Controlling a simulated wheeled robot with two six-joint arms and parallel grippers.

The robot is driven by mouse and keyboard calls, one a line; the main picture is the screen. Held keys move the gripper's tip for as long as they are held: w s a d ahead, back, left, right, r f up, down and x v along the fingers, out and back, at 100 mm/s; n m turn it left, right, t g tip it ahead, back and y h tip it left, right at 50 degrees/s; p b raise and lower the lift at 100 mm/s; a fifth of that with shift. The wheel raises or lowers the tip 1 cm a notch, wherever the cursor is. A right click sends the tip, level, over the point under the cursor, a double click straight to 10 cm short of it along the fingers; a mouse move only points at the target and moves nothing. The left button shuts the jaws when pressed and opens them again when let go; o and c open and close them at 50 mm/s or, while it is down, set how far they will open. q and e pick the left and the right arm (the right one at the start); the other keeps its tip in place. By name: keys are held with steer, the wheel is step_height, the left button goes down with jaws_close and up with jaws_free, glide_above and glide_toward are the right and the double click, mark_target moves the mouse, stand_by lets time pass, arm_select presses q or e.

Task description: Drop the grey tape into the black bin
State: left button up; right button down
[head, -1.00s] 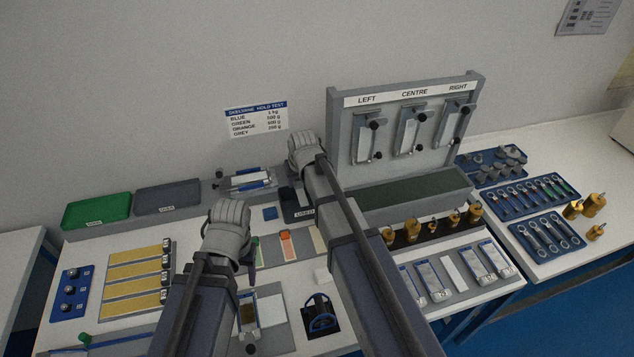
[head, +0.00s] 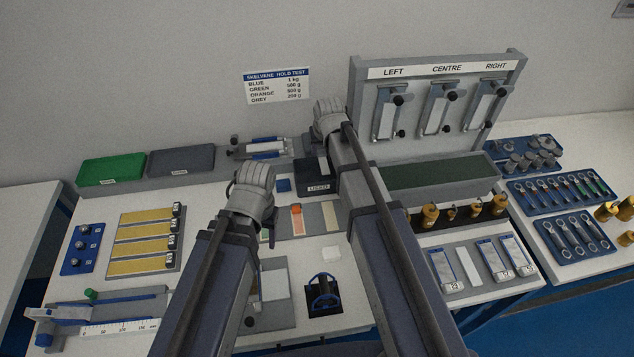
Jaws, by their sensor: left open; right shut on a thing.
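The black bin (head: 314,190) with a "USED" label stands at the back of the table, left of the upright test panel. My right gripper (head: 328,112) is over the bin's back right side, as seen in the head view. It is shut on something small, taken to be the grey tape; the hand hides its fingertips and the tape. I cannot tell how high it is above the bin. My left gripper (head: 254,180) is open, in front and to the left of the bin, over the table. Its fingertips are hidden behind the hand, and I see nothing held there.
The test panel (head: 440,68) rises close to the right of my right gripper. A green tray (head: 112,168) and a grey tray (head: 181,160) stand at the back left. A strip board with an orange strip (head: 297,220) lies in front of the bin. Weights (head: 430,215) stand right of my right arm.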

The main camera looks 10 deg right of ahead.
steer(key=shift+f+b, duration=0.95)
steer(key=shift+f, duration=0.45)
steer(key=shift+c, duration=1.8)
jaws_free()
steer(key=shift+r, duration=0.1)
steer(key=p+v, duration=0.7)
steer(key=shift+s+r, duration=0.2)
steer(key=shift+r, duration=0.2)
